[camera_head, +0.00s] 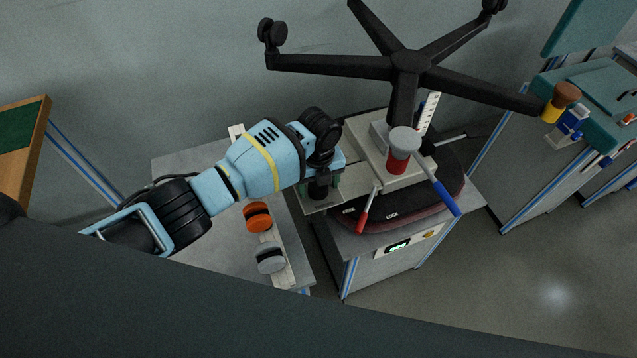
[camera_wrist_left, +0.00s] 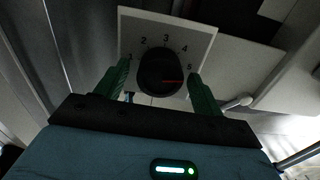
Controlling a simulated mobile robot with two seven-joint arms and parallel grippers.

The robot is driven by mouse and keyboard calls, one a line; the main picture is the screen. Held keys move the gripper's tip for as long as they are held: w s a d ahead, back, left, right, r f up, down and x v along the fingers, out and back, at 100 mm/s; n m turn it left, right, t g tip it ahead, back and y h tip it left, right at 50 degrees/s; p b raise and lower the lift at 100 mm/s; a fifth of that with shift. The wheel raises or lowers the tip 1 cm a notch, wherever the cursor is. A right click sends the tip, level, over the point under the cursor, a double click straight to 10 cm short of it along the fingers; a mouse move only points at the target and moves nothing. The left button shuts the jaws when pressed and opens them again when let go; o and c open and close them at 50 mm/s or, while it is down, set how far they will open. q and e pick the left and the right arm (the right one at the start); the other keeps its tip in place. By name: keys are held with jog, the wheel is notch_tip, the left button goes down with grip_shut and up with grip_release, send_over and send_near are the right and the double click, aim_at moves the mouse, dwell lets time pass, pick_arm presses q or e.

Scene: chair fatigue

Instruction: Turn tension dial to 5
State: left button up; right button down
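The tension dial (camera_wrist_left: 160,72) is a round black knob on a pale plate (camera_wrist_left: 203,38) numbered 1 to 5. Its red pointer line points right, close to the 5 and slightly below it in the left wrist view. My left gripper (camera_wrist_left: 160,75) is open, with one green finger on each side of the dial and a small visible gap on both sides. In the head view, my left gripper (camera_head: 320,187) is over the plate at the left of the chair test bench, largely covering the dial. My right gripper is not in view.
An upturned black chair base (camera_head: 411,68) stands above the bench, right of my arm. A red lever (camera_head: 367,209) and a blue lever (camera_head: 446,197) project at the front. A grey side table holds an orange caster (camera_head: 257,216) and a grey caster (camera_head: 270,258).

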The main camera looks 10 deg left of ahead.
pick_arm(q)
notch_tip(320, 180, up, 8)
jog(key=shift+f+p, duration=0.1)
jog(key=shift+p, duration=0.45)
dwell(0.6)
